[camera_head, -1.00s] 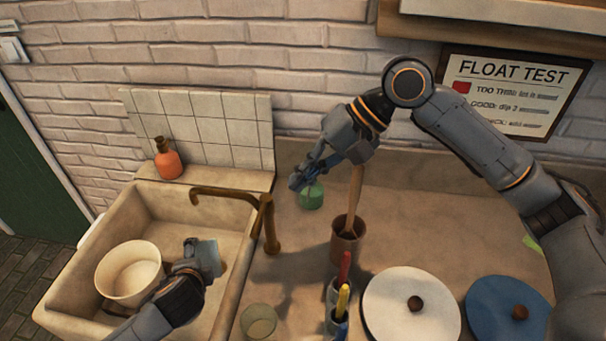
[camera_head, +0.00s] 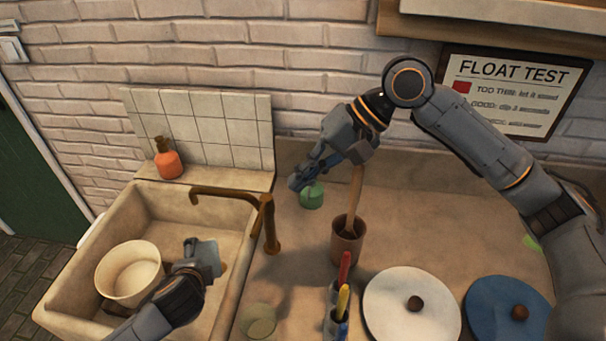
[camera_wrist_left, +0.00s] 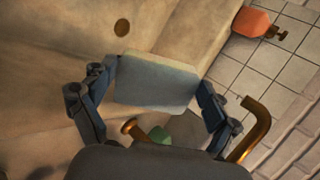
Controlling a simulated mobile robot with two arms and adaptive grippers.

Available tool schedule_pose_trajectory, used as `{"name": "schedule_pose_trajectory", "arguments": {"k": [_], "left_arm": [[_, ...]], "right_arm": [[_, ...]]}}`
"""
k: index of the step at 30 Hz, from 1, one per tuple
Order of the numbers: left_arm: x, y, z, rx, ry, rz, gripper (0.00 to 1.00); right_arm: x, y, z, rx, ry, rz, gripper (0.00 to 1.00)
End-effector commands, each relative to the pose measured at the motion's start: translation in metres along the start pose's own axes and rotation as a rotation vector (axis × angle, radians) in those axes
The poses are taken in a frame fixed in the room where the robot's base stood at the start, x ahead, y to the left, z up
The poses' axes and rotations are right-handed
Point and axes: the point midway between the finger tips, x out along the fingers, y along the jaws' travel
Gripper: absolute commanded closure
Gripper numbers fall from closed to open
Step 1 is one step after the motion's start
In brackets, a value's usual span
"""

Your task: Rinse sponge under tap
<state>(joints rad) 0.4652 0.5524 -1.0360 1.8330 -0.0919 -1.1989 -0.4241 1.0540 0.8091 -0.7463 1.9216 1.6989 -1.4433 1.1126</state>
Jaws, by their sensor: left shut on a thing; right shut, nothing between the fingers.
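My left gripper (camera_head: 199,256) is shut on a pale blue-grey sponge (camera_head: 208,257), held inside the sink (camera_head: 163,205). In the left wrist view the sponge (camera_wrist_left: 156,84) sits between both fingers, with the drain hole (camera_wrist_left: 122,27) beyond it. The bronze tap (camera_head: 267,222) stands at the sink's right edge, its spout (camera_head: 222,194) reaching left over the basin. The sponge is below the spout in the picture, and I cannot tell whether water runs. My right gripper (camera_head: 298,181) is shut and empty above the counter, near a green object (camera_head: 312,196).
A cream bucket (camera_head: 130,273) stands in the sink, left of my left gripper. An orange bottle (camera_head: 168,161) stands on the back ledge. A brown cup (camera_head: 347,244), colored pens (camera_head: 343,295), a clear glass (camera_head: 259,321), a white lid (camera_head: 385,308) and a blue lid (camera_head: 490,305) crowd the counter.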

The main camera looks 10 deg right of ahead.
Motion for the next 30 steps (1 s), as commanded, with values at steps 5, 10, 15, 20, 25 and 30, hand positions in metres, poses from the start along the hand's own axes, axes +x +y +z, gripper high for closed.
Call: {"name": "schedule_pose_trajectory", "arguments": {"k": [5,10,15,20,25,30], "left_arm": [[0.000,0.000,0.000,0.000,0.000,0.000,0.37],[-0.009,-0.002,0.000,0.000,0.001,0.001,0.37],[-0.026,-0.002,0.000,0.000,0.001,0.002,0.37],[-0.042,-0.002,0.000,0.000,0.001,0.002,0.37],[-0.057,0.000,0.000,0.001,0.000,0.002,0.37],[-0.065,0.002,0.000,0.000,0.000,0.000,0.37]], "right_arm": [[0.000,0.000,0.000,0.000,0.000,0.000,1.00],[-0.008,-0.007,0.000,0.000,0.000,0.000,1.00],[-0.022,-0.019,0.000,0.000,0.000,0.000,1.00],[-0.035,-0.030,0.000,0.000,0.000,0.000,1.00],[-0.047,-0.041,0.000,0.000,0.000,0.000,1.00],[-0.051,-0.045,0.000,0.000,0.000,0.000,1.00]]}}
